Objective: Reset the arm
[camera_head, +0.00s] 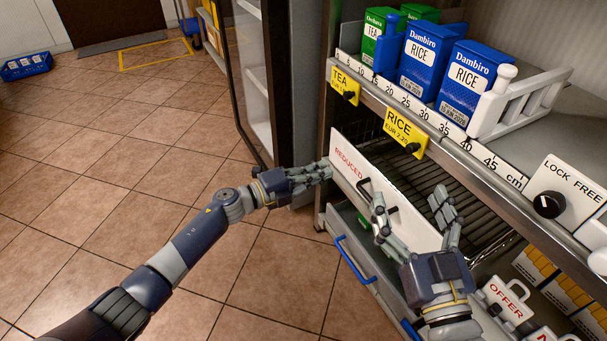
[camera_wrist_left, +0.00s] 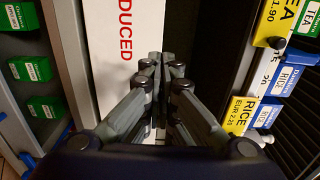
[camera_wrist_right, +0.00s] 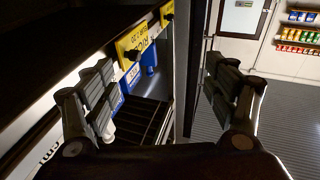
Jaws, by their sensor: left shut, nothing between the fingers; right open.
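My left gripper (camera_head: 318,172) reaches in from the left in the head view. Its fingers are shut and empty, with the tips at the left end of the white REDUCED panel (camera_head: 352,165). In the left wrist view the closed fingers (camera_wrist_left: 161,66) overlap the panel (camera_wrist_left: 135,40); whether they touch it I cannot tell. My right gripper (camera_head: 412,208) is open and empty in front of the panel and wire shelf, fingers pointing up. In the right wrist view its fingers (camera_wrist_right: 160,85) are wide apart with nothing between them.
The upper shelf holds a green tea box (camera_head: 383,38) and blue rice boxes (camera_head: 465,80), with yellow price tags (camera_head: 404,131) along its edge. Below is an open drawer with a blue handle (camera_head: 352,262). A glass-doored cabinet (camera_head: 250,75) stands behind.

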